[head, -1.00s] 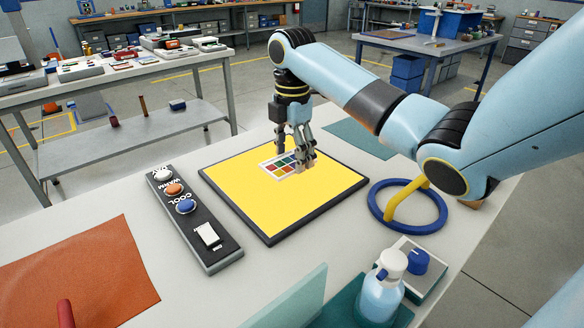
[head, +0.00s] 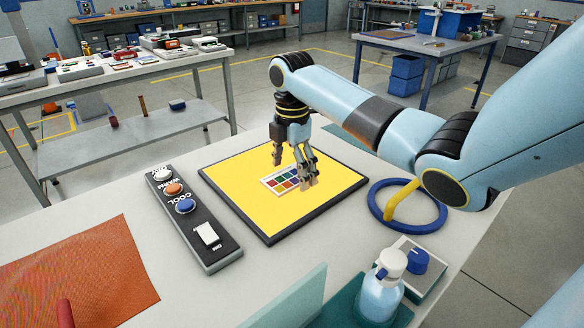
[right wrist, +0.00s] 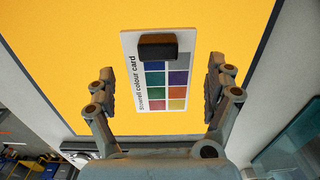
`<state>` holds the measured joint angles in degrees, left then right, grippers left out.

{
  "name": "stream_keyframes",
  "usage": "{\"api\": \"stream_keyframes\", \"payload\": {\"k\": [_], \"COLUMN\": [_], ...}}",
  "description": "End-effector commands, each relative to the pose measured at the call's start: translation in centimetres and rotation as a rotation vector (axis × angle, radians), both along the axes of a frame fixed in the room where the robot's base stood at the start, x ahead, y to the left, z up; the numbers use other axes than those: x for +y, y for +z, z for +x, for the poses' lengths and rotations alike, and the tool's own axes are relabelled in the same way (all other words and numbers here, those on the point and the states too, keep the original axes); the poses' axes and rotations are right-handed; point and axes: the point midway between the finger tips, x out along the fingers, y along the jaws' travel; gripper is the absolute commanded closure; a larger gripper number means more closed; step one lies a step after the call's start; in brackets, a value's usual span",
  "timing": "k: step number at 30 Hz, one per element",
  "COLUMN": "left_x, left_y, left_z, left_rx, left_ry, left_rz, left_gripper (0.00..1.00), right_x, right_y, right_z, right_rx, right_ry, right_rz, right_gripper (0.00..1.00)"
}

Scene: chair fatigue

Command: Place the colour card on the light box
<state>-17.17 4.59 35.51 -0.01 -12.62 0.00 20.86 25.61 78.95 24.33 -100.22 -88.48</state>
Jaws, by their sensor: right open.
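The colour card (head: 281,180) lies on the glowing yellow face of the light box (head: 235,199), near its middle. The card has rows of coloured patches and a dark raised block (right wrist: 157,46), seen in the right wrist view. The card (right wrist: 155,95) shows between the fingers there, with clear gaps on both sides. My right gripper (head: 295,172) is open just above the card; it also shows in the right wrist view (right wrist: 160,90). The light box (right wrist: 80,60) fills much of that view. My left gripper is not in view.
A control strip (head: 192,220) with buttons and a switch lies left of the light box. A blue ring with a yellow bar (head: 407,206) lies to the right. A spray bottle (head: 381,290) stands in front. An orange mat (head: 75,270) lies at the left.

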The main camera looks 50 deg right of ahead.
Motion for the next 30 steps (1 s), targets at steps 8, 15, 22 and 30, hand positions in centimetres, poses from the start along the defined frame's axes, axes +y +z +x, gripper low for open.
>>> {"api": "stream_keyframes", "payload": {"k": [8,15,22,30], "left_x": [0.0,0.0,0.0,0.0], "left_y": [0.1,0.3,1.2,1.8], "left_z": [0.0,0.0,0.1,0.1], "left_rx": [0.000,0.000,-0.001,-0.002], "left_ry": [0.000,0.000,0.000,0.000], "left_rz": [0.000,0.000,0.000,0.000], "left_gripper": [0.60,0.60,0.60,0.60], "right_x": [-0.1,-0.1,0.0,0.0], "right_y": [1.6,6.9,11.3,12.4], "right_z": [0.1,0.1,0.1,0.0], "right_rx": [-0.003,-0.005,-0.001,0.001], "right_ry": [0.000,0.001,0.000,0.000], "right_rz": [-0.001,-0.003,0.000,0.000], "right_gripper": [0.13,0.13,0.13,0.13]}}
